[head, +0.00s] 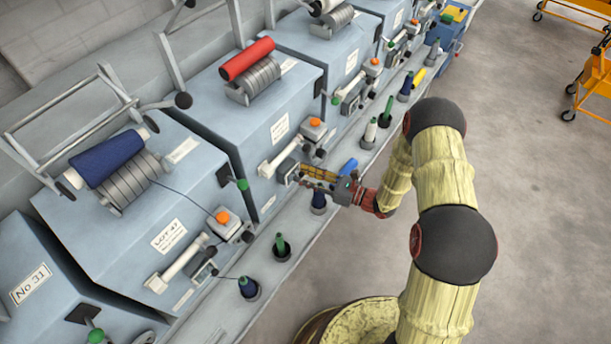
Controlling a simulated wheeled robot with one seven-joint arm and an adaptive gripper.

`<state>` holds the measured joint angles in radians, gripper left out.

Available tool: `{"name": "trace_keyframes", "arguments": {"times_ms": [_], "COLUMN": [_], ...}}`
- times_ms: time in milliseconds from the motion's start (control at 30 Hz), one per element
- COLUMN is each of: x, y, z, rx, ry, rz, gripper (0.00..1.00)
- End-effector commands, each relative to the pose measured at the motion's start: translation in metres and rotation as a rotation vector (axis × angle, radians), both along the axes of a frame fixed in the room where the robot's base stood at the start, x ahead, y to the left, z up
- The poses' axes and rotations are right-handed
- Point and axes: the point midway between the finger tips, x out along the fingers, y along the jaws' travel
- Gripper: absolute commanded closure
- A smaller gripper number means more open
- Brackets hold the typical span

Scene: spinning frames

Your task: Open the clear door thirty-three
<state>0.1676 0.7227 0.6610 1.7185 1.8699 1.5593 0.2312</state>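A small dark-framed clear door (286,170) sits low on the front of the grey-blue unit (250,105) that carries the red spool. The number thirty-three cannot be read there; the unit at the far left carries a "No 31" label (31,284), and this one is two along from it. My gripper (303,175) reaches in from the right, with its fingertips at or very close to the door's right side. Whether it touches the door, and whether its fingers are apart, is too small to tell. The door looks closed against the unit, but its edge is partly hidden by the fingers.
An orange button block (314,128) stands just above the door. The ledge (300,235) in front holds several bobbins, including a blue one (318,200) under my gripper. The neighbouring unit (130,200) has a blue spool. Open floor (530,180) lies to the right.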

Motion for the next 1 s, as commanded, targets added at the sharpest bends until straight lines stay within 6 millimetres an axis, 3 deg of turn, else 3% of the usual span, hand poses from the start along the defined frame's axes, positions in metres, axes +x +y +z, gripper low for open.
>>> {"name": "trace_keyframes", "arguments": {"times_ms": [600, 1000], "x": [0.0000, 0.0001], "y": [-0.0003, -0.0005], "z": [0.0000, -0.0001], "rx": [0.000, 0.000], "ry": [-0.001, 0.000], "rz": [0.000, 0.000], "gripper": [0.99, 1.00]}}
